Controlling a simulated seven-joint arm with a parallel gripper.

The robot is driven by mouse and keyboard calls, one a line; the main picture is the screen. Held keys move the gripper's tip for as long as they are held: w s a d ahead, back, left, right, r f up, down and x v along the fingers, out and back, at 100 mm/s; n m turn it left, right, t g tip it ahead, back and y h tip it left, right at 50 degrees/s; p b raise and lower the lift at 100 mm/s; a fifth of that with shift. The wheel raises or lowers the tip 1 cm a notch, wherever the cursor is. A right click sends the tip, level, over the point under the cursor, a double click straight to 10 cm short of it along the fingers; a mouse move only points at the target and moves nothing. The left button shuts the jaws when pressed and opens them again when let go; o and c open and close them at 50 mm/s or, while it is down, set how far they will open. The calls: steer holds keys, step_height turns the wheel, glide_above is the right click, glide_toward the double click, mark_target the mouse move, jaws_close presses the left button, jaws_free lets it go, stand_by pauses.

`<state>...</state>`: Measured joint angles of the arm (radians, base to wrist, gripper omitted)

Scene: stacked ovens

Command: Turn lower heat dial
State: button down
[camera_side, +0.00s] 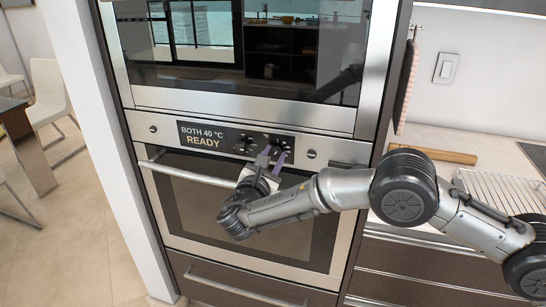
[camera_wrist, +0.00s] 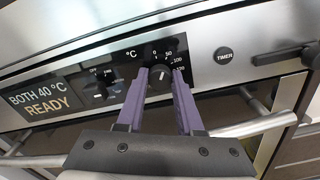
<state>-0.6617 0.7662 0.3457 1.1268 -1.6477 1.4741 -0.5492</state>
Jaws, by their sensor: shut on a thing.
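The lower heat dial (camera_wrist: 159,80) is a black knob with a white pointer mark, set in a black panel with °C numbers around it. My gripper (camera_wrist: 161,73) has a purple finger on each side of the dial and is shut on it. In the side view my gripper (camera_side: 273,153) reaches the lower oven's control panel from the front right. The fingers partly hide the dial and its scale there. The display (camera_side: 209,137) reads "BOTH 40 °C READY".
A second dial (camera_wrist: 101,88) sits left of the heat dial, and a timer button (camera_wrist: 224,55) sits to its right. The oven door handle (camera_wrist: 250,127) runs below the panel.

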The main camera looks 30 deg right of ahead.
steer(key=n, duration=0.6)
stand_by(0.6)
steer(key=c, duration=0.5)
jaws_free()
steer(key=shift+c, duration=0.2)
steer(key=v, duration=1.4)
